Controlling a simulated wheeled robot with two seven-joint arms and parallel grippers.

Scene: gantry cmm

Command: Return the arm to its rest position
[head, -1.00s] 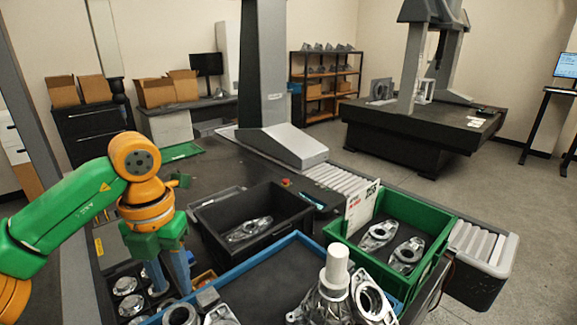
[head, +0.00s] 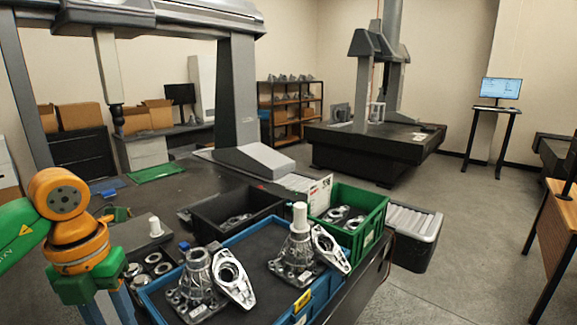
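My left arm comes in from the left edge in the head view, with a green link and an orange wrist. My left gripper (head: 108,305) points down at the lower left, with its blue-grey fingers cut off by the bottom edge. The fingers look apart, but their tips are hidden, so I cannot tell whether they hold anything. The gripper is beside the left end of the blue-rimmed tray (head: 160,312). My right gripper is not in view.
The blue-rimmed tray holds metal castings (head: 196,280). Behind it are a black bin (head: 215,210) and a green bin (head: 372,229) with metal parts. A gantry column (head: 237,95) stands on the dark table.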

